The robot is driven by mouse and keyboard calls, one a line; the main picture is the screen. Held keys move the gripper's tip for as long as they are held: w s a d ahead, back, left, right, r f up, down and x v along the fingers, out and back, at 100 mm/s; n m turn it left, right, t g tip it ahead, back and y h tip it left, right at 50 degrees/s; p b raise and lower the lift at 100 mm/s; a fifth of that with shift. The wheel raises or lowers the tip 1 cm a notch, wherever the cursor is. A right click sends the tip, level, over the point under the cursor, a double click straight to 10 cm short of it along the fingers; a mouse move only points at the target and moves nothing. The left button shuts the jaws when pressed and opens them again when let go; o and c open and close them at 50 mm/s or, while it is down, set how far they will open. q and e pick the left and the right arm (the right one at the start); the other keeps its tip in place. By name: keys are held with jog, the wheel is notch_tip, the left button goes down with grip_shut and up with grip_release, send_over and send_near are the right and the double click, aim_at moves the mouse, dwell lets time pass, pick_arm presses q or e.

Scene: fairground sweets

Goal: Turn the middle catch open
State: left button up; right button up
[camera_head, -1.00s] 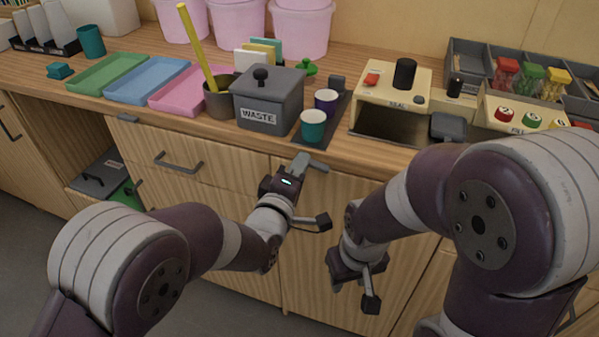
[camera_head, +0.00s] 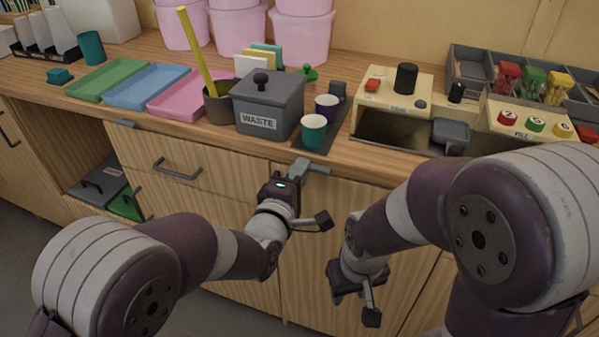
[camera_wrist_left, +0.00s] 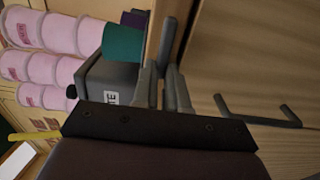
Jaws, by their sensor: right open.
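A grey bar-shaped catch (camera_head: 317,167) sits at the counter's front edge, below the teal cup. I take it for the middle catch; it also shows in the left wrist view (camera_wrist_left: 167,42), lying along the counter edge. My left gripper (camera_head: 299,166) is at this catch. In the left wrist view its two fingers (camera_wrist_left: 162,90) are close together, reaching to the catch's near end. Whether they press on it I cannot tell.
Another grey catch (camera_head: 127,123) is at the counter edge further left, above a drawer with a dark handle (camera_head: 177,170). The waste box (camera_head: 268,104), teal cup (camera_head: 314,131) and purple cup (camera_head: 326,107) stand just behind my left gripper. A cream sealing machine (camera_head: 393,95) stands to the right.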

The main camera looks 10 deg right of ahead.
pick_arm(q)
jog(key=o, duration=0.4)
jog(key=p+v, duration=0.1)
jog(key=v, duration=1.1)
jog(key=shift+s+a, duration=0.2)
jog(key=shift+s, duration=0.1)
